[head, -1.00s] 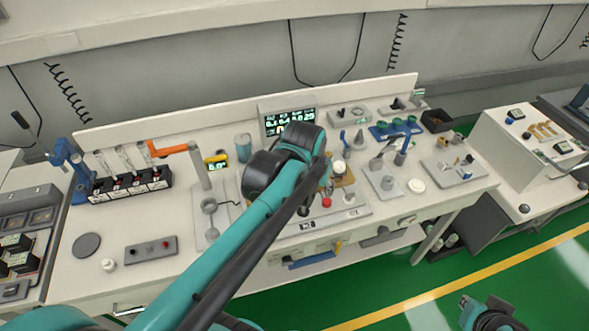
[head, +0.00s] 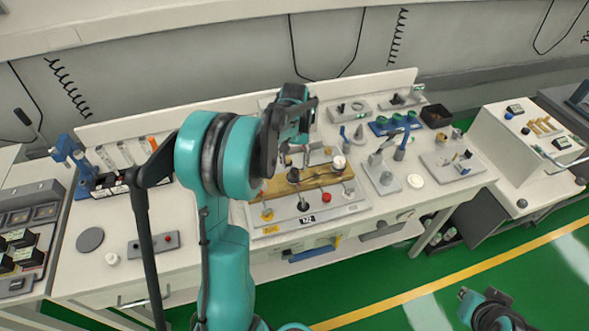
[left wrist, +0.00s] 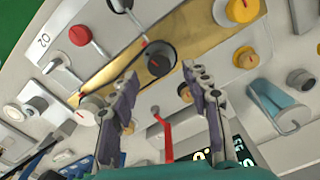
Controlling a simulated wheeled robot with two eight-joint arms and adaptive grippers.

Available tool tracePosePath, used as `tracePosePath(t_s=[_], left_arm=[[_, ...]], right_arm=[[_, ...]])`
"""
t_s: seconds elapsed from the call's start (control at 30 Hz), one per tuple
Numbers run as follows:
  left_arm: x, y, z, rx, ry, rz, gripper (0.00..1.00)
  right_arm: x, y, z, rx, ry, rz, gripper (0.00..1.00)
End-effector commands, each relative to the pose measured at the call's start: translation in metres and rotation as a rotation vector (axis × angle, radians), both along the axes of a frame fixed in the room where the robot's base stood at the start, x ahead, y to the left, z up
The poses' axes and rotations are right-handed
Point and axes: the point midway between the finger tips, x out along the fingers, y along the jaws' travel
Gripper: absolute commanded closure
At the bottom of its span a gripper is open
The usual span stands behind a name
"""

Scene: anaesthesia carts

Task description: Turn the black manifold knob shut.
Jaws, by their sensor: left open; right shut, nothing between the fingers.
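The black manifold knob (left wrist: 160,57), with a red mark on its face, sits mid-length on a brass bar (left wrist: 190,38). In the head view the knob (head: 294,175) shows small on the brass bar (head: 318,180), below my left gripper (head: 287,128). In the left wrist view my left gripper (left wrist: 164,76) is open, its fingers pointing at the panel. The knob appears between and ahead of the fingertips; I cannot tell the gap, and no grip shows. My right gripper (head: 464,294) is shut and empty, low at the right over the floor, far from the panel.
A white knob (left wrist: 90,110), a yellow knob (left wrist: 240,10) and a red knob (left wrist: 80,35) surround the black knob. A red lever (left wrist: 165,130) stands close between the fingers. Trays with fittings (head: 382,178) lie to the right on the bench.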

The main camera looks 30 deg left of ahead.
Motion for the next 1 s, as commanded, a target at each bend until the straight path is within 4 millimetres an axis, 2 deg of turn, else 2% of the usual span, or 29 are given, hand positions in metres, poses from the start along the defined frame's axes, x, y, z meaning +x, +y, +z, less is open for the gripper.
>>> tracePosePath(t_s=[0.03,0.2,0.53,0.7,0.73,0.87,1.0], left_arm=[[0.0,0.0,-0.01,0.0,0.0,0.0,0.52],[0.0,0.0,-0.027,0.0,-0.001,-0.001,0.52],[0.0,0.0,-0.03,0.0,-0.001,-0.001,0.52],[0.0,0.0,-0.029,0.0,-0.001,-0.001,0.97],[0.0,0.0,-0.03,0.0,-0.001,-0.001,1.0],[0.0,0.0,-0.029,0.0,-0.001,-0.006,1.0],[0.0,-0.001,-0.029,0.0,-0.001,-0.096,1.0]], right_arm=[[0.0,0.0,-0.004,0.0,0.0,0.0,1.0],[0.0,0.0,-0.008,0.0,0.0,0.0,1.0],[0.0,0.0,-0.008,0.0,0.0,0.0,1.0],[0.0,0.0,-0.008,0.0,0.0,0.0,1.0],[0.0,0.0,-0.008,0.0,0.0,0.0,1.0],[0.0,0.0,-0.008,0.0,0.0,0.0,1.0],[0.0,0.0,-0.008,0.0,0.0,0.0,1.0]])
